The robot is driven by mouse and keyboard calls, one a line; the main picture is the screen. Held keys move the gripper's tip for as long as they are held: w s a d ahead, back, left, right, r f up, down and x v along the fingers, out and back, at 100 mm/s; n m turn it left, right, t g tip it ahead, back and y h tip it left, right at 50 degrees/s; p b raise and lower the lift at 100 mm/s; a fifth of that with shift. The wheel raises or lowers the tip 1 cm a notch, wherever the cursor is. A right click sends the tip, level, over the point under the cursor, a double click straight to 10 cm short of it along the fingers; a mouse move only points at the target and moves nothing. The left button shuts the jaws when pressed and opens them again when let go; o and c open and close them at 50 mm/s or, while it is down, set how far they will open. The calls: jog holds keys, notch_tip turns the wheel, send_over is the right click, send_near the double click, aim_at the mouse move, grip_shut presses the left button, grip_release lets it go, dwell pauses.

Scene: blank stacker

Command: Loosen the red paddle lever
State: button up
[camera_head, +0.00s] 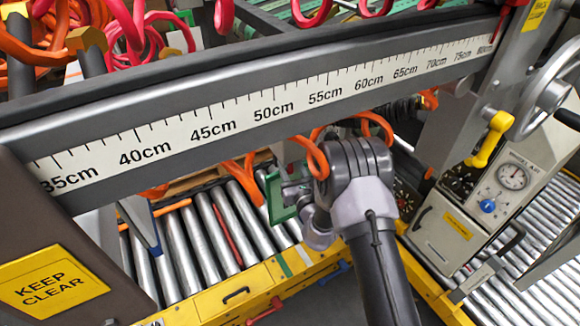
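Red parts show in several places, and I cannot tell for sure which is the paddle lever. A red-orange handle (265,311) sticks out from the front of the yellow rail at the bottom. A thin dark red bar (227,236) lies among the rollers. A red piece (516,3) is cut off at the top right edge. My gripper (297,194) is beyond my grey wrist near the picture's middle, beside a green plate (278,197). It is apart from the red-orange handle, above and right of it in the picture. My wrist hides much of it and its fingers are unclear.
A grey beam with a centimetre scale (240,118) crosses above the rollers (180,255). Orange coiled hoses hang near my wrist. A yellow handle (488,138), handwheel (550,90) and gauge box (455,225) stand at right. A blue lever (335,272) is on the yellow rail (290,275).

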grip_shut()
dwell(1.2)
